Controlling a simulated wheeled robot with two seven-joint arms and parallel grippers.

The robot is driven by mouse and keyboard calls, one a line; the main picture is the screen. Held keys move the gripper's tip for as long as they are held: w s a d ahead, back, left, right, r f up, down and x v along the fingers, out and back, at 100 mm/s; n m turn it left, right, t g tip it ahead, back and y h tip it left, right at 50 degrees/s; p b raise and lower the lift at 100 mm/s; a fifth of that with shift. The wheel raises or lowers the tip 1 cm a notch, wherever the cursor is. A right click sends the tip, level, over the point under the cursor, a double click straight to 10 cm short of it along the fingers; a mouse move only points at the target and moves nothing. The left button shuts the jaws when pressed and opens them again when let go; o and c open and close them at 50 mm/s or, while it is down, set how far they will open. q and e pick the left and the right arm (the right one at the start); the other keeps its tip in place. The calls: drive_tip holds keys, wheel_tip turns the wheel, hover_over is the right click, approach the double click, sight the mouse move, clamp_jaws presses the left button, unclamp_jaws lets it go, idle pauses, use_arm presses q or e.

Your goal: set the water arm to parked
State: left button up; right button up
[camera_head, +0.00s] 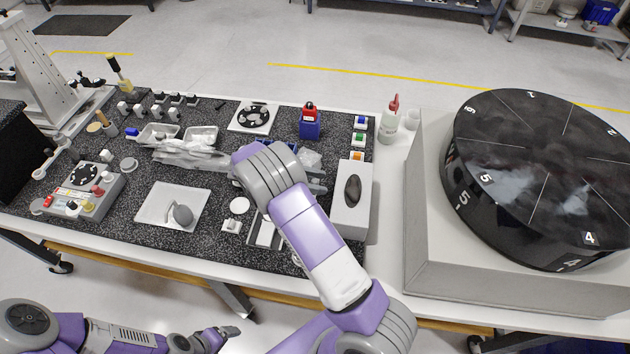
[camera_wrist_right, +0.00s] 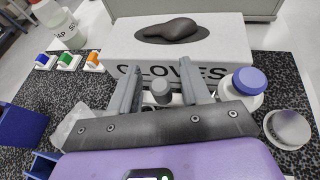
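My right arm reaches over the dark speckled bench top (camera_head: 130,232) in the head view, and its wrist covers the spot where its gripper works. In the right wrist view the right gripper (camera_wrist_right: 162,95) has its two grey fingers apart. A small grey round-topped knob (camera_wrist_right: 160,91) shows between them, with no clear contact. I cannot tell whether this knob belongs to the water arm, and no part is clearly recognisable as the water arm. My left gripper (camera_head: 212,338) is low at the bottom left of the head view, off the bench; its fingers are unclear.
A white gloves box (camera_head: 350,218) stands right of my right wrist. Blue, green and orange switches (camera_head: 359,139) lie behind it. A blue-lidded bottle (camera_wrist_right: 246,88) is close to the right finger. A large numbered black drum (camera_head: 540,150) fills the right. A control box (camera_head: 88,200) stands left.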

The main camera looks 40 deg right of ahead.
drive_tip(key=shift+a, duration=0.1)
drive_tip(key=v, duration=0.7)
drive_tip(key=shift+w+a+r, duration=0.15)
drive_tip(key=shift+w+a, duration=0.05)
idle(0.4)
